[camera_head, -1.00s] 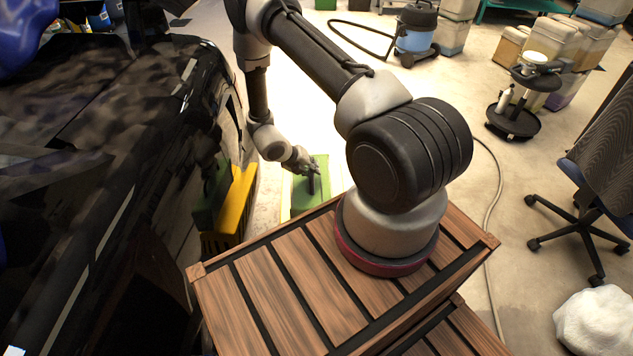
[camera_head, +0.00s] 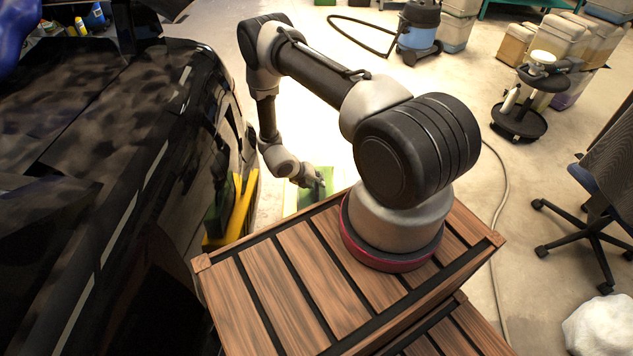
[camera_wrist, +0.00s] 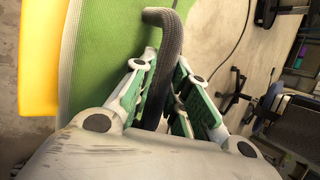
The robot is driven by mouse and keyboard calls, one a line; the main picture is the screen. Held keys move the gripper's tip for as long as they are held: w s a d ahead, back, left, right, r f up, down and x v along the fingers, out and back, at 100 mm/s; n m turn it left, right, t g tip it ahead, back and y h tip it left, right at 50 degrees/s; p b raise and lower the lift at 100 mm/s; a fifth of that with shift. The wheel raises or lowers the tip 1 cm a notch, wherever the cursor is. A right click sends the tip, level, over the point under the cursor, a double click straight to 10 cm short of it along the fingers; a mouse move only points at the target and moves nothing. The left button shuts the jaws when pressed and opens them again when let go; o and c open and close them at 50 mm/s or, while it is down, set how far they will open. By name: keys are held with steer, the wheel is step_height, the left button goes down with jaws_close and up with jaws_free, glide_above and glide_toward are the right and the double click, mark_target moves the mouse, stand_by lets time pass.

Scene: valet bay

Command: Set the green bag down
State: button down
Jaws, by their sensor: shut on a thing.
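The green bag (camera_head: 328,178) shows in the head view beyond the wooden slatted top, partly hidden by my wrist and that top. In the wrist view its green side (camera_wrist: 110,50) fills the upper left, with a dark ribbed handle standing out from it. My gripper (camera_wrist: 170,95) is shut on this handle, which passes between its fingers. In the head view my gripper (camera_head: 318,186) is small and over the bag. The bag's underside is hidden, so I cannot tell whether it touches the floor.
A yellow thing (camera_head: 240,208) with dark green parts stands left of the bag, beside the black car (camera_head: 110,150). An office chair (camera_head: 600,205), a wheeled tool stand (camera_head: 520,122) and a blue vacuum (camera_head: 418,35) stand to the right. Open floor lies between.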

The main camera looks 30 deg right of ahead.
steer(key=c, duration=1.4)
jaws_free()
steer(key=shift+f, duration=0.1)
